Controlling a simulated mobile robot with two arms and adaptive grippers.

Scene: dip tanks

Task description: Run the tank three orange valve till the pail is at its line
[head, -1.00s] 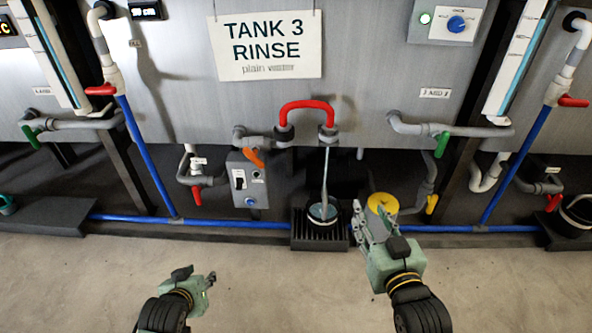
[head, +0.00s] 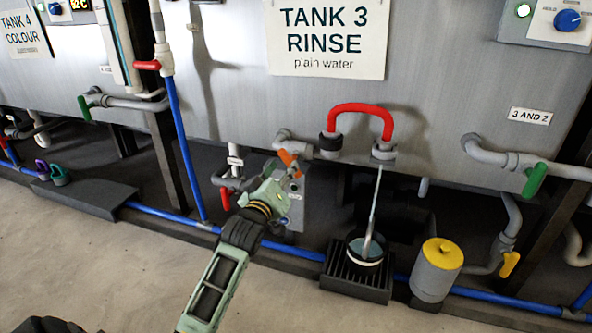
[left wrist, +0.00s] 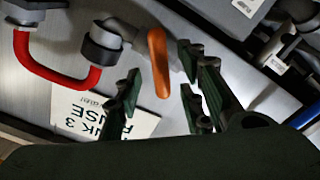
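The orange valve (head: 289,160) is a lever on the pipe at tank three's lower edge. My left gripper (head: 282,178) is at the valve. In the left wrist view the orange lever (left wrist: 158,62) lies between its spread fingers (left wrist: 162,92), with gaps on both sides. Water runs in a thin stream (head: 374,205) from the right end of the red hose (head: 360,108) into the dark pail (head: 350,238). The pail stands on a black grate and has water in it; I cannot make out its line. My right gripper is out of view.
A grey canister (head: 434,281) with a yellow top stands right of the grate (head: 350,283). A grey switch box (head: 296,205) is behind my left gripper. Green (head: 535,178) and red (head: 225,198) valve levers flank the area. A blue pipe runs along the floor.

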